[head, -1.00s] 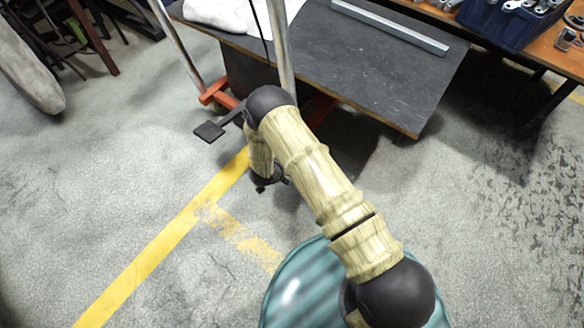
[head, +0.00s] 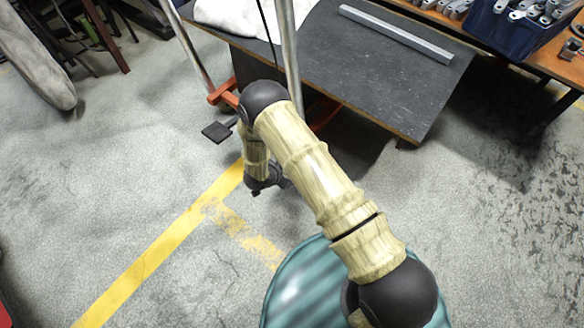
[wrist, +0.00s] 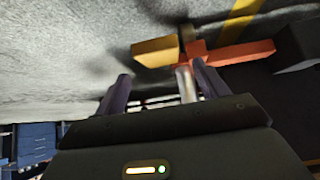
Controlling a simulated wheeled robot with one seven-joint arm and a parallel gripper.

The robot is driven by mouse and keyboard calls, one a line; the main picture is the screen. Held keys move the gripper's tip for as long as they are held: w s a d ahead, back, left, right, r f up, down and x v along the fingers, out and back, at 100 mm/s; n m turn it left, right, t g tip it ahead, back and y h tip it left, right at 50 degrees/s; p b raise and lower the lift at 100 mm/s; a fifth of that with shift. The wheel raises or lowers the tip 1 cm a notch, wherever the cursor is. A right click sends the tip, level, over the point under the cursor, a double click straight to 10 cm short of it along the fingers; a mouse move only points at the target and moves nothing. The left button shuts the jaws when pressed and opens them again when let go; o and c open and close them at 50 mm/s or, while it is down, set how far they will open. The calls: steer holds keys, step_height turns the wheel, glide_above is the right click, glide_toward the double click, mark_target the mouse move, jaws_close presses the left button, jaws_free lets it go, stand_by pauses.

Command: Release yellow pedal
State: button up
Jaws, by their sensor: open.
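The yellow pedal (wrist: 155,51) shows in the wrist view, beside a red-orange metal frame (wrist: 236,52). It lies past the tips of my gripper (wrist: 161,72), whose two dark fingers are spread with no object held between them. I cannot tell whether a finger touches the pedal. In the head view my gripper (head: 264,188) is small and mostly behind my own arm, low over the floor. I cannot make out the yellow pedal there. A black pedal (head: 216,132) sticks out to the left of the red frame (head: 222,93).
A dark-topped lift table (head: 350,75) carries a grey metal bar (head: 395,34) and a white cloth. Metal posts rise at its left. A blue bin (head: 515,25) stands on a wooden bench at the upper right.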

steer(key=p+v, duration=0.4)
steer(key=v, duration=0.6)
steer(key=shift+s+r, duration=0.2)
steer(key=shift+r, duration=0.05)
steer(key=shift+w+a+r, duration=0.1)
steer(key=shift+a, duration=0.05)
steer(key=w+d+r+n+y+p, duration=0.1)
steer(key=w+d+r+y, duration=0.1)
steer(key=r, duration=0.6)
steer(key=w+d+r+n+y+p, duration=0.1)
steer(key=w+d+r+y, duration=0.1)
steer(key=r, duration=0.5)
steer(key=w+d+r+n+y+p, duration=0.1)
steer(key=w+d+r+y, duration=0.15)
steer(key=r, duration=0.55)
steer(key=s+d+r+n+g+h+p, duration=0.2)
steer(key=s+d+r+n+g+p, duration=0.2)
steer(key=s+d+r, duration=1.25)
steer(key=w+p+v, duration=0.2)
steer(key=p+v, duration=1)
steer(key=w+r+p+v, duration=0.1)
steer(key=w+p+v, duration=0.2)
steer(key=p+v, duration=0.9)
steer(key=w+d+r+p+v, duration=0.1)
steer(key=w+p+v, duration=0.2)
steer(key=p+v, duration=0.9)
steer(key=shift+w+d+p, duration=0.3)
steer(key=shift+w, duration=0.05)
steer(key=shift+r, duration=0.1)
